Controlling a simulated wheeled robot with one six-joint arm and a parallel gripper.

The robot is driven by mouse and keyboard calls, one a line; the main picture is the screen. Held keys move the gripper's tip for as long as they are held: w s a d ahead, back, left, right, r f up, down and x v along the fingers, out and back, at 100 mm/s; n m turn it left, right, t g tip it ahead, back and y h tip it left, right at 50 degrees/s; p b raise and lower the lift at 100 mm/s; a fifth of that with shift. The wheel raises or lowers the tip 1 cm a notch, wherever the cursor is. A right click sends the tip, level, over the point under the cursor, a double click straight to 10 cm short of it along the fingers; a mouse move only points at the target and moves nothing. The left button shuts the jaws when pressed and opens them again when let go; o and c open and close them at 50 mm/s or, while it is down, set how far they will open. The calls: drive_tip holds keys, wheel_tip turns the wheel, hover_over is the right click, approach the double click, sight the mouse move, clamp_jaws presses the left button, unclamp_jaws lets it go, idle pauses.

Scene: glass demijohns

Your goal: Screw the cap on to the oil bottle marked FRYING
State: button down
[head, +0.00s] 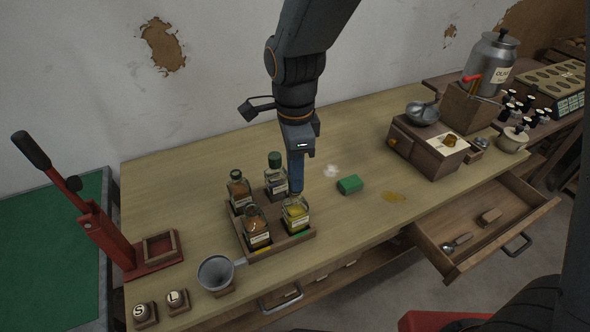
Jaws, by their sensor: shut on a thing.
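Several square glass bottles stand in a wooden tray (284,241). The front right bottle (295,217) holds yellow oil. The front left bottle (257,230) has orange-brown contents, and the back left bottle (239,194) is reddish brown. The back right bottle (276,184) wears a dark green cap (275,159). The labels are too small to read, so I cannot tell which says FRYING. My gripper (296,190) points down at the mouth of the front right bottle. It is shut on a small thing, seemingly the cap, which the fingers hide. I cannot tell whether the cap touches the neck.
An open drawer (485,222) juts out at the front right. The table behind the bottles is clear.

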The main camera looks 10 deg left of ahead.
drive_tip(key=c, duration=2.1)
unclamp_jaws()
drive_tip(key=shift+f, duration=0.15)
clamp_jaws()
drive_tip(key=shift+a+f, duration=0.1)
drive_tip(key=shift+f, duration=0.15)
drive_tip(key=shift+p, duration=0.9)
drive_tip(key=shift+f+b, duration=0.3)
drive_tip(key=shift+f, duration=0.75)
drive_tip(key=o, duration=0.7)
unclamp_jaws()
